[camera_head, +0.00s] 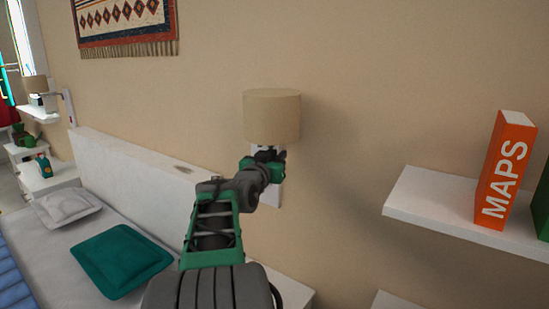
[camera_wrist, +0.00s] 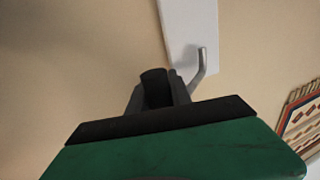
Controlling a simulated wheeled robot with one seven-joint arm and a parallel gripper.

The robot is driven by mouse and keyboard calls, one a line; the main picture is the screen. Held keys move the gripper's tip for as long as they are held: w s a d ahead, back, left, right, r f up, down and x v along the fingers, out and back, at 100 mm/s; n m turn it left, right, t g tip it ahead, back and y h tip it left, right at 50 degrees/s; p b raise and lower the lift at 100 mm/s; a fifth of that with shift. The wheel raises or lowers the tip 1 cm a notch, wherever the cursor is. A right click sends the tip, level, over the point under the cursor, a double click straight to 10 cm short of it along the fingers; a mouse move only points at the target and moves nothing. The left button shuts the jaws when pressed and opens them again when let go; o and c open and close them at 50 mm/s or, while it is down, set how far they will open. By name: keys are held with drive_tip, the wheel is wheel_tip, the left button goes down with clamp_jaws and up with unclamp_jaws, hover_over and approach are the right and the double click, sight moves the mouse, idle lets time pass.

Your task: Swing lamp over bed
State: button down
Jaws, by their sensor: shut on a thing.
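The wall lamp has a beige drum shade (camera_head: 272,115) in the middle of the head view, close to the wall. My gripper (camera_head: 268,156) is directly below the shade and shut on the lamp. The exact grip point is hidden in the head view. In the wrist view, my gripper (camera_wrist: 158,88) shows dark fingers beside the lamp's bent metal arm (camera_wrist: 201,68) and its white wall plate (camera_wrist: 188,28). The bed (camera_head: 50,248) is at the lower left, with a white headboard (camera_head: 140,165) along the wall, left of the lamp.
A white shelf (camera_head: 415,200) at right holds an orange MAPS box (camera_head: 504,170) and a green one. A grey pillow (camera_head: 66,206) and a teal pillow (camera_head: 122,260) lie on the bed. A second lamp (camera_head: 36,84) is at far left. A patterned hanging (camera_head: 125,22) is above.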

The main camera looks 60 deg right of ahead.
drive_tip(key=shift+s+d+b, duration=0.8)
drive_tip(key=shift+d+b, duration=0.15)
drive_tip(key=shift+d, duration=0.05)
drive_tip(key=c, duration=1.2)
unclamp_jaws()
drive_tip(key=shift+w, duration=0.1)
drive_tip(key=shift+o, duration=0.2)
drive_tip(key=shift+a, duration=0.15)
drive_tip(key=a, duration=0.7)
drive_tip(key=shift+s+a+b, duration=0.25)
drive_tip(key=shift+s+b, duration=0.15)
drive_tip(key=shift+s, duration=0.05)
